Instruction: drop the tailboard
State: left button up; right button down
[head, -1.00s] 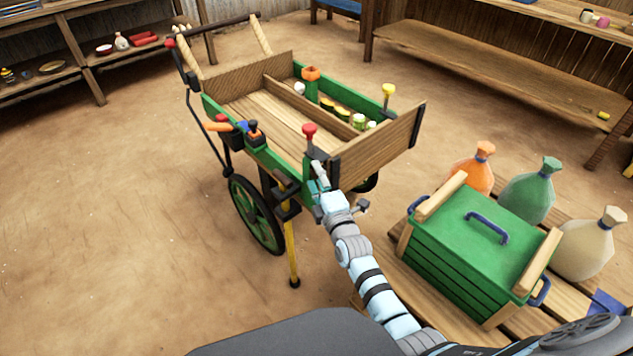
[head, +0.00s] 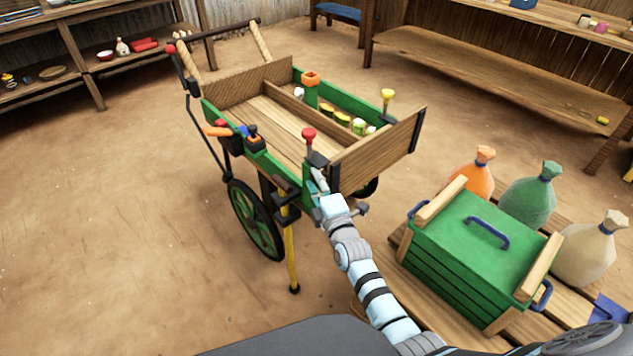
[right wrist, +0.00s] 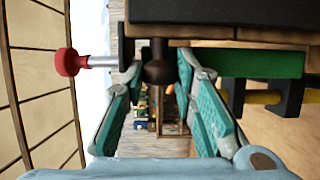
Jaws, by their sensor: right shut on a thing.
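The wooden tailboard (head: 380,150) with dark metal edge strips stands upright at the near right end of the green handcart (head: 262,158). A red-knobbed pin (head: 309,134) sits upright at its near corner, and a yellow-knobbed pin (head: 387,96) at its far corner. My right gripper (head: 319,184) is at the near corner, just below the red pin. In the right wrist view its teal fingers are shut on a dark rounded knob (right wrist: 158,68), beside the tailboard's dark edge (right wrist: 215,12). The red knob (right wrist: 68,62) shows to the left. My left gripper is not in view.
A green lidded crate (head: 480,245) stands on a wooden platform at the right, with orange, green and cream sacks behind it. A yellow prop leg (head: 291,250) stands under the cart. Shelves line the back. Bare floor lies to the left.

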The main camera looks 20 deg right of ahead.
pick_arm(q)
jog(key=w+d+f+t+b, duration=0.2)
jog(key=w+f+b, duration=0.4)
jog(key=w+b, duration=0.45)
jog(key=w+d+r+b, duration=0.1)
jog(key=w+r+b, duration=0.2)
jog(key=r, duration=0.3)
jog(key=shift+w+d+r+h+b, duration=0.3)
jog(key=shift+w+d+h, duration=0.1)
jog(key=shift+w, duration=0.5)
pick_arm(e)
jog(key=s+d+f+m+t+h, duration=0.1)
jog(key=s+d+f+m+t, duration=0.2)
jog(key=s+t, duration=0.3)
jog(key=shift+s+f+m+h, duration=0.45)
jog(key=shift+s+f, duration=0.35)
jog(key=shift+s, duration=0.25)
jog(key=shift+d, duration=0.1)
